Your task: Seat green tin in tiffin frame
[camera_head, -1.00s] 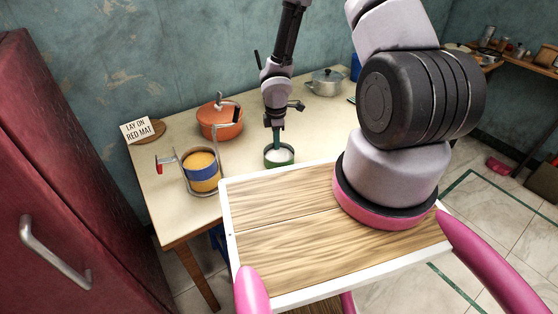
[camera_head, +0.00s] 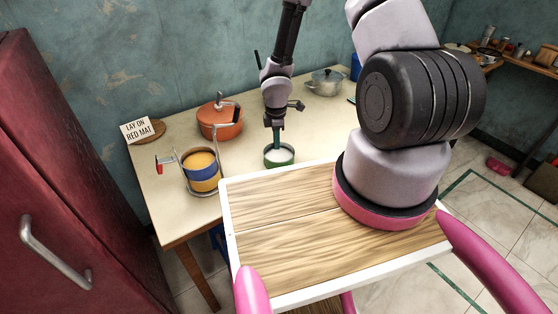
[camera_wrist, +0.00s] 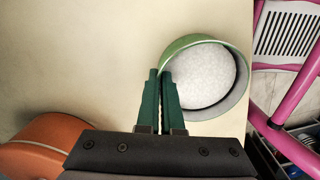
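The green tin (camera_head: 279,161) is round, with a pale white content, and stands upright on the table close to the wooden board. It also shows in the wrist view (camera_wrist: 182,44). My gripper (camera_head: 277,146) points down at the tin's far rim. In the wrist view, its two green fingers (camera_wrist: 160,76) are close together with the tin's left wall between them. The tiffin frame (camera_head: 183,179) is a metal wire carrier with a red catch, left on the table. It holds stacked tins (camera_head: 204,172), blue and yellow, with orange-yellow content on top.
An orange lidded pot (camera_head: 221,124) stands behind the frame, and a grey metal pot (camera_head: 325,83) at the back right. Table (camera_head: 245,162) is clear between frame and tin.

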